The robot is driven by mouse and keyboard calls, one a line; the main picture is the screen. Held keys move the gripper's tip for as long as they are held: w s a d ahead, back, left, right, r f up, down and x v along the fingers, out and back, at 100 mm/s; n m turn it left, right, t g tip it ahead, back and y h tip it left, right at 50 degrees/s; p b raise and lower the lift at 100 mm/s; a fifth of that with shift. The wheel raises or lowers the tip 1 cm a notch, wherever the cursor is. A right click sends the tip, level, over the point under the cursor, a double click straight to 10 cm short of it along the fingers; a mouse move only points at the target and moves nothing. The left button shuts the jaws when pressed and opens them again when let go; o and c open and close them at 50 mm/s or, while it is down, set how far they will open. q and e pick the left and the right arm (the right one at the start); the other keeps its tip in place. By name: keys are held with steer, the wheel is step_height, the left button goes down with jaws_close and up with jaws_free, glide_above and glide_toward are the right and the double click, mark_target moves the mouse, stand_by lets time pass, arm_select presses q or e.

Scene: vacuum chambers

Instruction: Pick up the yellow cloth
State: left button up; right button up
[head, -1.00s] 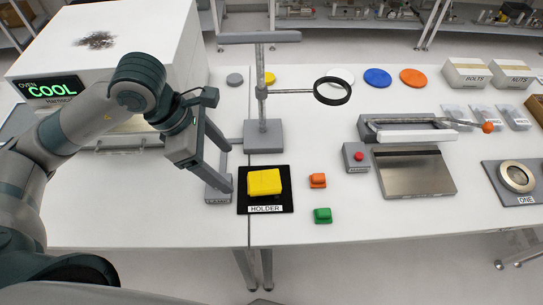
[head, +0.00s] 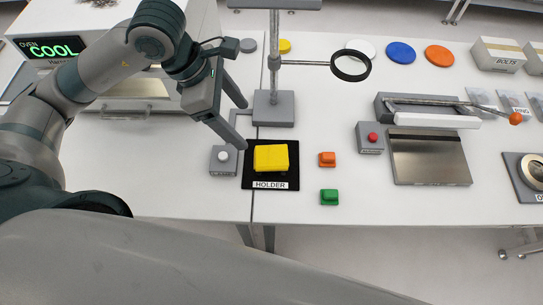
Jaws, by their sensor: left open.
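The yellow cloth (head: 271,157) lies folded on the black holder mat (head: 258,179), near the front of the table. My left gripper (head: 243,125) is open and empty. Its two fingers point down and to the right, above and to the left of the cloth in the picture, apart from it. My right gripper is not in view.
A stand with a black ring (head: 350,66) rises behind the cloth. A grey box with a white button (head: 223,157) is left of the mat. An orange block (head: 327,159) and a green block (head: 329,197) lie to its right. The oven (head: 60,50) is at the left.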

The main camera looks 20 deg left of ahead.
arm_select(q)
steer(key=shift+s+b+x, duration=0.3)
steer(key=shift+b+x, duration=2)
steer(key=shift+b, duration=1.4)
steer(key=p, duration=0.2)
glide_above(271, 156)
steer(key=s+a, duration=0.1)
steer(key=a, duration=0.1)
step_height(271, 156, down, 7)
steer(key=shift+s+a+r, duration=0.1)
steer(key=shift+r, duration=0.15)
steer(key=shift+d+f+p, duration=0.2)
steer(key=shift+f+p, duration=0.25)
steer(key=shift+p, duration=0.05)
steer(key=p+x, duration=0.1)
steer(key=x, duration=0.3)
steer(key=shift+p, duration=0.3)
steer(key=shift+w+f, duration=0.15)
steer(key=shift+w, duration=0.1)
steer(key=shift+f+b, duration=0.25)
steer(key=shift+b, duration=0.3)
